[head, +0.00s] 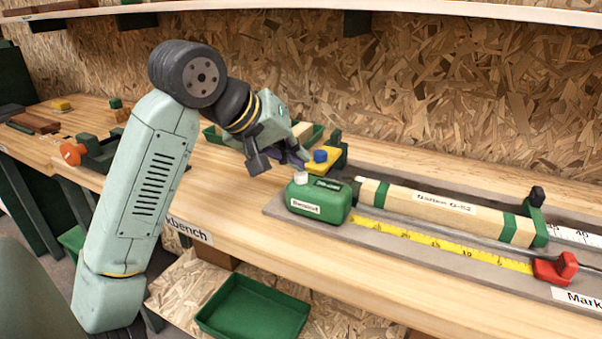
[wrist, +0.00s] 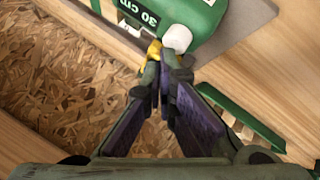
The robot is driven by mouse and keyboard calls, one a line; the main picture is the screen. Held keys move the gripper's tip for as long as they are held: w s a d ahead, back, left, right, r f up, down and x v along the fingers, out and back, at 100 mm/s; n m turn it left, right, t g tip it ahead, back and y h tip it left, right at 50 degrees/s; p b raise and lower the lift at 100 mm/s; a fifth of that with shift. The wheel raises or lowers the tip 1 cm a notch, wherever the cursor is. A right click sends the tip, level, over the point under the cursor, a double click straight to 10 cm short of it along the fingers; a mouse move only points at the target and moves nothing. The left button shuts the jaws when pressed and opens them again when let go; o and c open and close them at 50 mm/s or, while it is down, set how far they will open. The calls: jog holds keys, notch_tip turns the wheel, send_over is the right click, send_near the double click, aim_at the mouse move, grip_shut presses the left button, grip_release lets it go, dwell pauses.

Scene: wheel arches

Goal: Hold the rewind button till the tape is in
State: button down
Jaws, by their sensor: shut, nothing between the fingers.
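The green tape housing (head: 335,204) sits on the bench with a white button (head: 301,178) on its top left. The wrist view shows the button (wrist: 177,38) and the housing (wrist: 200,12), with a "30 cm" label. The yellow tape (head: 440,244) is out, running right to a red end piece (head: 555,268). My gripper (head: 301,164) is shut and empty, pointing down close behind the button. In the wrist view its fingertips (wrist: 158,58) appear beside the button; I cannot tell whether they touch it.
A pale beam (head: 415,205) with green bands lies behind the tape. A yellow block (head: 327,166) with a blue knob (head: 321,156) stands just behind my gripper. A green tray (head: 252,306) is on the shelf below. The bench front left of the housing is clear.

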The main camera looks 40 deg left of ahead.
jog(key=shift+f+b, duration=0.45)
dwell(0.3)
jog(key=shift+r, duration=0.1)
jog(key=shift+r+p, duration=0.5)
jog(key=shift+r, duration=0.4)
jog(key=shift+r, duration=0.1)
jog(key=shift+r+p, duration=1.55)
jog(key=shift+r, duration=0.9)
